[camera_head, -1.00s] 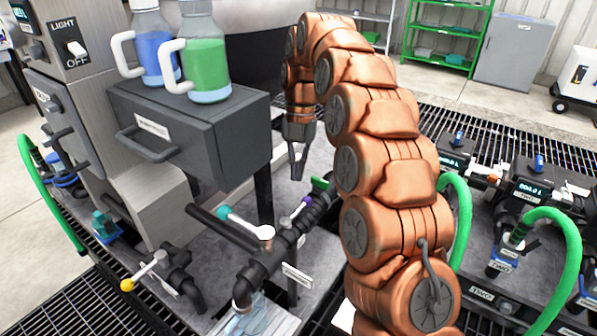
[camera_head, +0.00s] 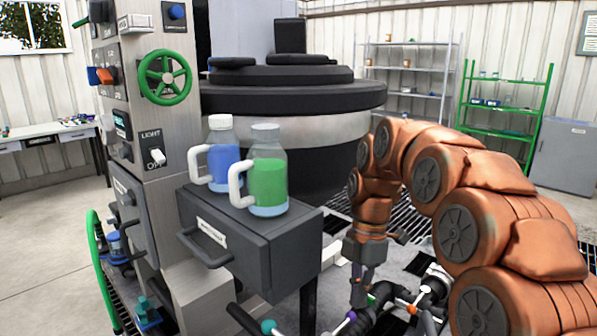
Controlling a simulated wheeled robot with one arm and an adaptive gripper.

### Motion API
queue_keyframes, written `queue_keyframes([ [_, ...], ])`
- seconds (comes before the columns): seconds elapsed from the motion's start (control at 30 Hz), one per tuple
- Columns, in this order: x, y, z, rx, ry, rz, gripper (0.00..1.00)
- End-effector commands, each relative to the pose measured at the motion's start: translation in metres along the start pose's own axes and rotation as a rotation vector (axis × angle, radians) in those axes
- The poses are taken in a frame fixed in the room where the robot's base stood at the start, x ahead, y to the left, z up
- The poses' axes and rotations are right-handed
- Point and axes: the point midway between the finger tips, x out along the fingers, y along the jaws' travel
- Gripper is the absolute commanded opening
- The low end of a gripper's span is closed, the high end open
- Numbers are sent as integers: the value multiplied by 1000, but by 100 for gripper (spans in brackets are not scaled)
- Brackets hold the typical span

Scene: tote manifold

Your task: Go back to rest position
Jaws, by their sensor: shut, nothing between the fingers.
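My gripper (camera_head: 361,290) hangs at the end of my copper-coloured arm, to the right of the grey drawer box. Its fingers point down, are shut and hold nothing. It is above the pipe manifold, near a purple-ended valve handle (camera_head: 347,321). I cannot tell whether the fingertips touch anything.
A blue-filled jug (camera_head: 223,165) and a green-filled jug (camera_head: 268,182) stand on the grey drawer box (camera_head: 283,247). Left is a panel with a green handwheel (camera_head: 165,77) and light switch (camera_head: 155,157). A large black-topped tank (camera_head: 290,95) stands behind. Green shelves (camera_head: 505,103) are far right.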

Motion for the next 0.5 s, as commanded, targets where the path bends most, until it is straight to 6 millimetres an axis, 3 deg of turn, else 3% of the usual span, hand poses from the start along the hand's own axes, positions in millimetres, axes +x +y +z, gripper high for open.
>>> queue_keyframes([
  [0.5, -4, -100, -32, 693, -36, 31, 0],
])
